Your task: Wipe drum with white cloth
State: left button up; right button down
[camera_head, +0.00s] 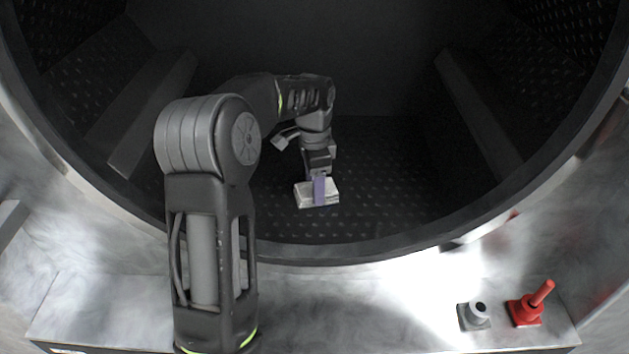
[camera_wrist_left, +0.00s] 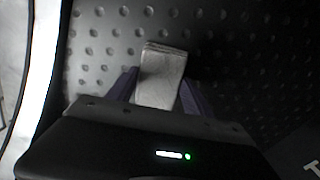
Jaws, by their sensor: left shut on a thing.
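The drum (camera_head: 385,190) is a large dark cylinder with a dimpled inner wall, seen through its round opening. My left arm reaches in through the opening. My left gripper (camera_head: 318,188) is inside, low in the drum near its front, and is shut on the white cloth (camera_head: 303,196), a folded pad. In the left wrist view the cloth (camera_wrist_left: 160,78) sits between the two purple fingers, with the dimpled drum wall (camera_wrist_left: 225,40) behind it. I cannot tell whether the cloth touches the wall. My right gripper is not in view.
Ribs (camera_head: 150,115) stand out from the drum wall at left and right (camera_head: 480,115). The metal rim (camera_head: 340,254) rings the opening. A red piece with a handle (camera_head: 526,308) and a grey piece with a round top (camera_head: 474,316) sit on the shiny ledge at the front right.

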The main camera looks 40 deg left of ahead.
pick_arm(q)
jog(key=shift+s+d+f, duration=0.2)
jog(key=shift+s, duration=0.05)
jog(key=shift+s+d+b, duration=0.35)
jog(key=shift+s+d, duration=0.2)
jog(key=shift+s, duration=0.2)
jog(key=shift+s+d+r, duration=0.1)
jog(key=shift+s+d, duration=0.5)
jog(key=shift+s, duration=0.25)
jog(key=shift+a, duration=0.1)
jog(key=shift+s+a+r, duration=0.15)
jog(key=shift+s+a, duration=0.4)
jog(key=shift+a, duration=0.2)
jog(key=shift+w, duration=0.1)
